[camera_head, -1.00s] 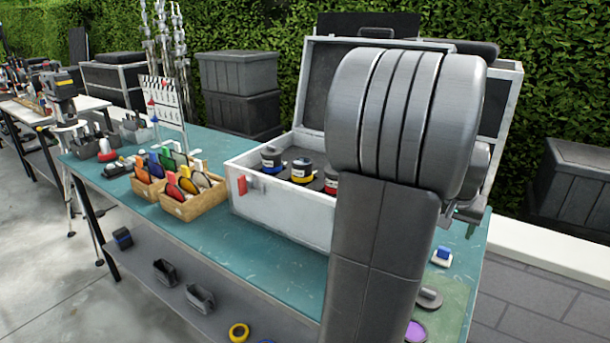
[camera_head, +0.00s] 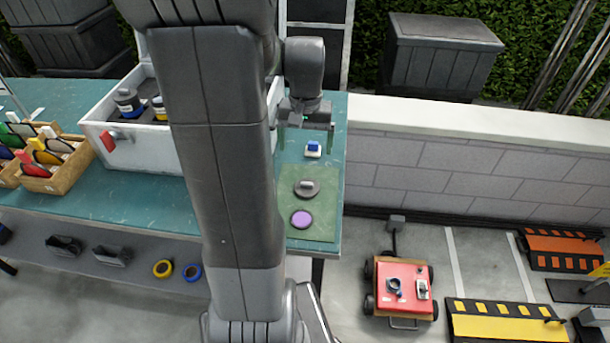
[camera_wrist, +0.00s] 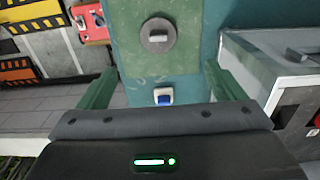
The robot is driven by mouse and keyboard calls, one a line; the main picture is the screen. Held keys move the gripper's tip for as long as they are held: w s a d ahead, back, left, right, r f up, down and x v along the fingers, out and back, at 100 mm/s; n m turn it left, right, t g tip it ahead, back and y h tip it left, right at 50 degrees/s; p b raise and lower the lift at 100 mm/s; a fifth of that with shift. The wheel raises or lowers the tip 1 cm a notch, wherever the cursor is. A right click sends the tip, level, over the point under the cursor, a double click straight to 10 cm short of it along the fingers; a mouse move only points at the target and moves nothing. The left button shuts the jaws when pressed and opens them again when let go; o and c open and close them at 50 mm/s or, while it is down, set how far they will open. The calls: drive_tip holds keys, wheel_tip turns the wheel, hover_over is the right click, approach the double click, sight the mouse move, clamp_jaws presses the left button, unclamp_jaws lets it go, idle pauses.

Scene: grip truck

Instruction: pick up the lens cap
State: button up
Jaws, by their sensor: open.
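A dark grey round disc with a pale raised bar (camera_head: 307,187) lies flat on a green mat (camera_head: 322,228) at the table's right end. A purple disc (camera_head: 302,219) lies on the same mat, nearer the front edge. I cannot tell for certain which disc is the lens cap. In the wrist view the grey disc (camera_wrist: 158,37) is beyond my fingertips; the purple one is out of frame. My gripper (camera_head: 306,140) is open and empty above the table, behind the mat. Its two green fingers also show in the wrist view (camera_wrist: 158,82), apart from the disc.
A small blue-and-white block (camera_head: 313,149) sits on the teal table near my fingers. An open white case (camera_head: 160,163) stands to the left. Wooden boxes (camera_head: 62,175) are farther left. A red cart (camera_head: 400,290) stands on the floor to the right.

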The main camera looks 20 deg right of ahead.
hover_over(307, 183)
drive_tip(key=f, duration=0.8)
drive_tip(key=shift+a+f, duration=0.25)
drive_tip(key=shift+d+f+p, duration=0.15)
drive_tip(key=shift+f+p, duration=0.05)
drive_tip(key=shift+f, duration=1.15)
drive_tip(key=shift+d+f+p, duration=0.1)
drive_tip(key=shift+f+p, duration=0.1)
drive_tip(key=shift+f, duration=1.1)
drive_tip(key=shift+c, duration=0.2)
drive_tip(key=c, duration=0.8)
